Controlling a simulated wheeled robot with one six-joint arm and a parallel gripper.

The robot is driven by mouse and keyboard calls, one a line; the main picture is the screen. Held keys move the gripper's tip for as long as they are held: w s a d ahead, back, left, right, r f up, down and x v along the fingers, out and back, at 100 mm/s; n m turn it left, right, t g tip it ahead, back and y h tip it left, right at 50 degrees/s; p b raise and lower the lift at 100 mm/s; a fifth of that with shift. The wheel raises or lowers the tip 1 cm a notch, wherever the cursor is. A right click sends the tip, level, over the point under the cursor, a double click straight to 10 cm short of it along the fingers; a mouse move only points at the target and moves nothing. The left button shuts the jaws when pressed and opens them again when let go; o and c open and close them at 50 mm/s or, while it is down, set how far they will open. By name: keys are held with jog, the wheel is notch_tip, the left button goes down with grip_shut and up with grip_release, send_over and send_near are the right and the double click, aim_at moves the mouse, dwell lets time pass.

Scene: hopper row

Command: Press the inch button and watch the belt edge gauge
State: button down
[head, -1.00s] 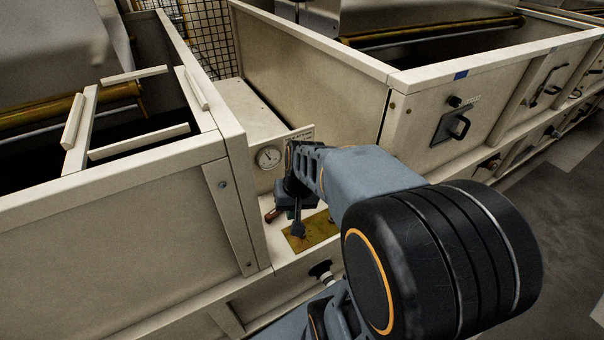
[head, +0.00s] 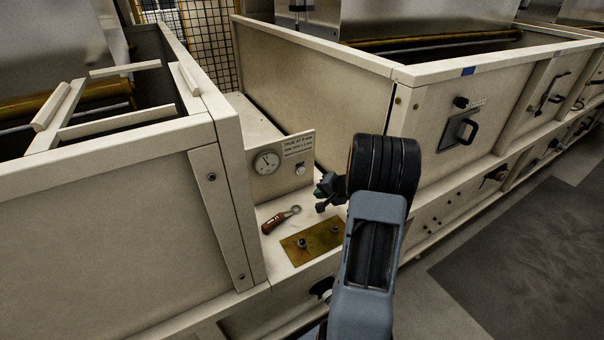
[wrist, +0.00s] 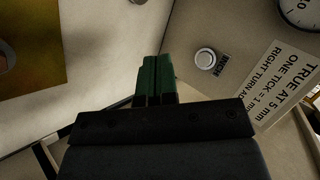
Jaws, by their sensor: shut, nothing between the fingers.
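The white inch button (head: 300,170) is on an upright cream panel, below a printed sign (head: 298,145). In the wrist view the button (wrist: 205,58) is round and pale, with a small dark label beside it. The belt edge gauge (head: 266,162) is a round white dial left of the button; it is cut off at the top right of the wrist view (wrist: 301,10). My gripper (head: 326,185) is right of the button in the head view. Its green fingers (wrist: 158,70) are shut and empty, and appear apart from the button.
A red-handled tool (head: 281,220) lies on the ledge below the gauge. A brass plate (head: 313,241) with knobs is in front of it. Cream hopper walls stand left (head: 120,220) and right (head: 310,90) of the panel. Loose pale strips (head: 118,129) lie on the left hopper.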

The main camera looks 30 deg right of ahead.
aim_at(301, 171)
jog(key=w+p, duration=0.3)
jog(key=w, duration=0.5)
jog(key=shift+w+d, duration=0.2)
jog(key=shift+w, duration=0.2)
jog(key=shift+w, duration=0.15)
dwell(2.1)
jog(key=shift+w+b, duration=0.25)
jog(key=shift+b, duration=0.15)
jog(key=shift+w, duration=0.45)
dwell(0.5)
jog(key=shift+s+b, duration=0.2)
jog(key=shift+b, duration=0.1)
jog(key=shift+s+b, duration=0.55)
jog(key=shift+s, duration=0.15)
